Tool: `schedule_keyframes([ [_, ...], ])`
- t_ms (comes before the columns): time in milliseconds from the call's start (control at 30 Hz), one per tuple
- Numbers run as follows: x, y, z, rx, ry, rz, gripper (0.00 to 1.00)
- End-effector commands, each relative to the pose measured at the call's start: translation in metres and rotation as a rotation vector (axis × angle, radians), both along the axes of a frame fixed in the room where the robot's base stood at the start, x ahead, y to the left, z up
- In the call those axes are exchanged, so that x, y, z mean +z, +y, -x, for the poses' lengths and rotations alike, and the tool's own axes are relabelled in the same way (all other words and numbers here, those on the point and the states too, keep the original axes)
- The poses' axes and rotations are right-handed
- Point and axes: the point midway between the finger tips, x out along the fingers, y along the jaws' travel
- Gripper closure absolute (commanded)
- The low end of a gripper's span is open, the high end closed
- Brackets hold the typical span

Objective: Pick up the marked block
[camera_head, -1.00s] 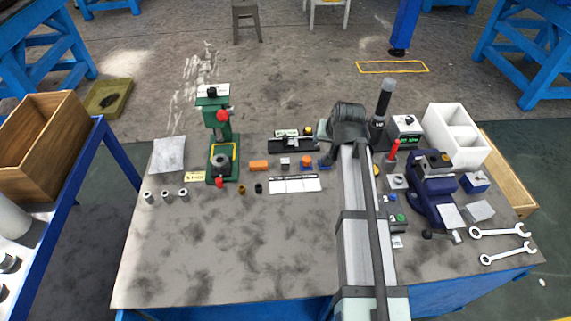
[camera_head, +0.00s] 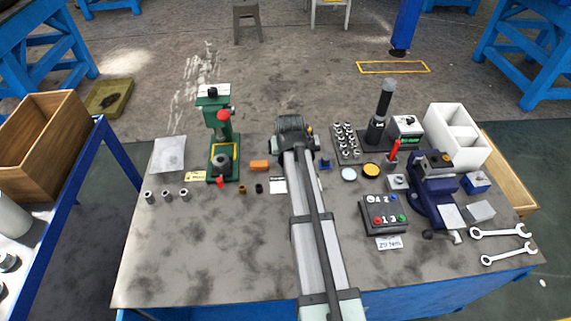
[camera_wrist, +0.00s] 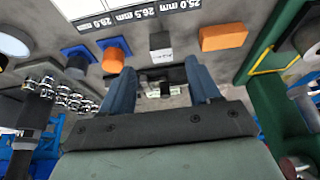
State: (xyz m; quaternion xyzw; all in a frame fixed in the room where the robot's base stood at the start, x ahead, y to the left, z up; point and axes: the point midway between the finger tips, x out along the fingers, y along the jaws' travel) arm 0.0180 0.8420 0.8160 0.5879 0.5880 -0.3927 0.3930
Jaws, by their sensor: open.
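In the wrist view a small block (camera_wrist: 160,42), dark grey with a pale face bearing faint marks, stands on the bench between a longer orange block (camera_wrist: 222,37) and an orange knob on a blue base (camera_wrist: 113,58). I take the small block as the marked one, though its marks are too small to read. My gripper (camera_wrist: 160,68) is open and empty, its two blue-grey fingers apart. The small block appears beyond the gap between the fingertips, not touching them. In the head view my arm hides the small block and my fingertips; the orange block (camera_head: 258,165) shows just left.
A dark fixture (camera_wrist: 160,90) shows between my fingers. A green press (camera_head: 222,150) stands left; a rack of small metal parts (camera_head: 346,142) and a button box (camera_head: 384,213) stand right. The bench's front left is clear.

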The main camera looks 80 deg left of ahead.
Motion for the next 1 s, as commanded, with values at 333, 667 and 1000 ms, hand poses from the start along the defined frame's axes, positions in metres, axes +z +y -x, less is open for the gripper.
schedule_keyframes([
  [333,-0.017,0.008,0.0,0.0,0.0,0.0,0.38],
  [667,-0.051,0.025,0.003,0.0,0.0,0.001,0.38],
  [1000,-0.061,0.028,0.003,0.0,0.0,0.0,0.38],
])
